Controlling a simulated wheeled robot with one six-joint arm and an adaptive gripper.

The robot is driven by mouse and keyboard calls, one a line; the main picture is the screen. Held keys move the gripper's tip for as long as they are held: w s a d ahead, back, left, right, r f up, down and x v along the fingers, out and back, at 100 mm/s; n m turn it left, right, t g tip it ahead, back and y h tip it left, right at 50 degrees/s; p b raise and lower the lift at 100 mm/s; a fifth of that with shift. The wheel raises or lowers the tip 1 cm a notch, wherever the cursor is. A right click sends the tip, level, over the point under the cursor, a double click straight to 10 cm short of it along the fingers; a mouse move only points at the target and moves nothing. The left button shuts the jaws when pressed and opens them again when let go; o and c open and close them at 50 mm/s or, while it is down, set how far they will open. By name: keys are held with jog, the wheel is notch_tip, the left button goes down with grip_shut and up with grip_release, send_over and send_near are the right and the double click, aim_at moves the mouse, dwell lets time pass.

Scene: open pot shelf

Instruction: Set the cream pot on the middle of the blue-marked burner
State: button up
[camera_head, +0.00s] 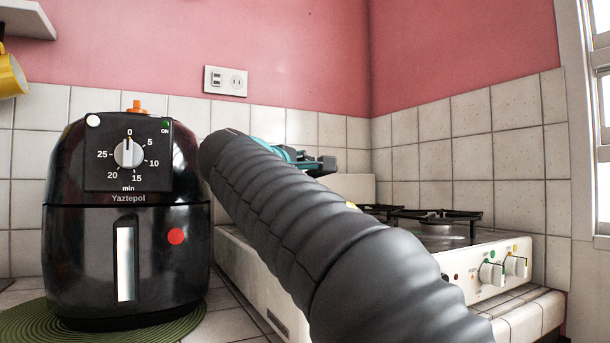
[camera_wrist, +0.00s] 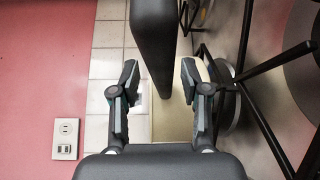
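My gripper (camera_wrist: 159,70) is open in the wrist view, its two fingers apart on either side of a dark bar. The dark bar (camera_wrist: 155,40) looks like a handle; it comes in from the top edge and ends between the fingers. I cannot tell whether it belongs to the cream pot, whose body shows in neither view. In the head view my gripper (camera_head: 318,165) is mostly behind my arm, near the back of the white stove (camera_head: 266,290). A burner (camera_head: 436,228) with black grates shows on the right. I cannot make out a blue mark.
A black air fryer (camera_head: 75,240) stands at left on a green mat (camera_head: 25,325). A yellow mug (camera_head: 10,78) hangs at upper left, below a shelf (camera_head: 28,18). Stove knobs (camera_head: 491,273) face front. Black grates (camera_wrist: 268,62) lie right of my gripper in the wrist view.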

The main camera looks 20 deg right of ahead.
jog(key=shift+w+f, duration=0.1)
jog(key=shift+f, duration=0.1)
jog(key=v, duration=1.2)
jog(key=shift+r, duration=0.2)
